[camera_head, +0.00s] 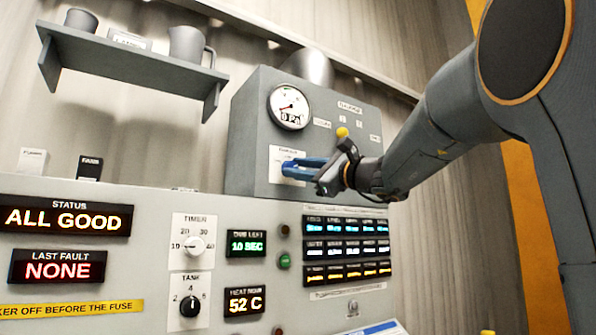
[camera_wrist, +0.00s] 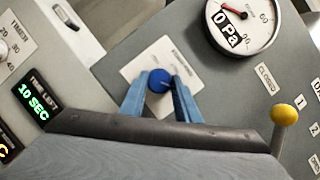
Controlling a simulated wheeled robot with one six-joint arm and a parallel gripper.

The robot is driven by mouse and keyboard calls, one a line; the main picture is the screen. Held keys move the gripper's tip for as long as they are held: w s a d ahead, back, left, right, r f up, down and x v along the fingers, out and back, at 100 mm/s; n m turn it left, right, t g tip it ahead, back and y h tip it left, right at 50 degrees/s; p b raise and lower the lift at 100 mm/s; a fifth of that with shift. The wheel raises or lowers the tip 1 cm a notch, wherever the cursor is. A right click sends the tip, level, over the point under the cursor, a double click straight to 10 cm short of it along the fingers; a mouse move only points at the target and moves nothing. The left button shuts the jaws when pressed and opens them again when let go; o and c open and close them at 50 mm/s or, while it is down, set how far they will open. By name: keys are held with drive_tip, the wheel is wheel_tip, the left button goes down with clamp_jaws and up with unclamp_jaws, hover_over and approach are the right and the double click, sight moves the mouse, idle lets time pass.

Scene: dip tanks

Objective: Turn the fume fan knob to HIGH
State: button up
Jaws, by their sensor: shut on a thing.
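A round blue knob (camera_wrist: 159,80) sits on a white plate (camera_wrist: 140,64) on the grey cabinet; the plate's print is too small to read. My gripper (camera_wrist: 160,92) is shut on the knob, with one blue finger on each side of it. In the head view my gripper (camera_head: 287,167) reaches from the right to the white plate (camera_head: 274,163) under the gauge. The knob is hidden behind the fingers there. I cannot tell which setting the knob points to.
A yellow-tipped lever (camera_wrist: 285,115) stands close to the right of my gripper; it also shows in the head view (camera_head: 342,132). A gauge (camera_head: 290,107) reading 0 Pa is above. The panel below has TIMER (camera_head: 194,245) and TANK (camera_head: 190,305) knobs. A shelf (camera_head: 130,62) hangs upper left.

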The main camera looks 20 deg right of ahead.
idle(0.3)
drive_tip(key=o, duration=1)
drive_tip(key=shift+o, duration=0.2)
drive_tip(key=v, duration=0.8)
